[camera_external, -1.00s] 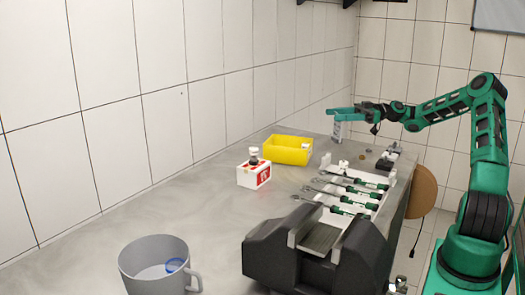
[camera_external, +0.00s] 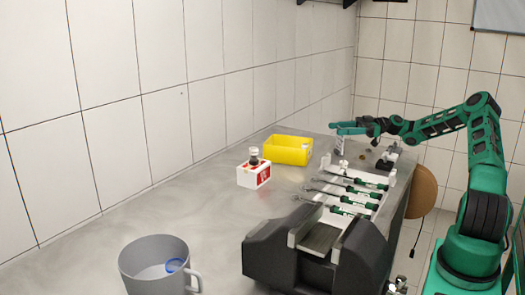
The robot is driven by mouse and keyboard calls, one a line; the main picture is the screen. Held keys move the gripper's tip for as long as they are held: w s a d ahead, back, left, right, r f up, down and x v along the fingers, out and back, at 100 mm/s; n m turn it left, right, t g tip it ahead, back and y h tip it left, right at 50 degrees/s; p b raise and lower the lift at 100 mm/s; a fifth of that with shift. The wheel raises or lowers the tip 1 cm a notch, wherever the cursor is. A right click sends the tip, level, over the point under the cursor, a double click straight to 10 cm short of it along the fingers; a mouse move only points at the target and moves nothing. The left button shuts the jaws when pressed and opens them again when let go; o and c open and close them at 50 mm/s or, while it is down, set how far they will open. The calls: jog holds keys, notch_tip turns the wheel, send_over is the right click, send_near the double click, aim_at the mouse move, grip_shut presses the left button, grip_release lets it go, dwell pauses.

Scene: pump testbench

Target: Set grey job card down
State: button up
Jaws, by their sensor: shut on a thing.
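My gripper (camera_external: 349,129) is at the far end of the bench, shut on the grey job card (camera_external: 341,146). The card hangs below the fingers, roughly upright, and looks small and pale grey. Its lower edge is close to the bench top behind the white tool rack; I cannot tell whether it touches.
A yellow bin (camera_external: 287,150) stands left of the card. A white and red box (camera_external: 254,175) with a small knob-like thing on top is nearer. A white rack (camera_external: 352,187) holds several green-handled tools. A black vise (camera_external: 318,245) and grey mug (camera_external: 158,264) are in front.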

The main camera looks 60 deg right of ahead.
jog(key=o, duration=1.3)
jog(key=shift+s+d+r, duration=0.6)
jog(key=shift+r, duration=0.6)
jog(key=shift+s+d+r, duration=0.55)
jog(key=shift+r, duration=0.6)
jog(key=shift+s+d+r, duration=0.6)
jog(key=shift+r, duration=0.6)
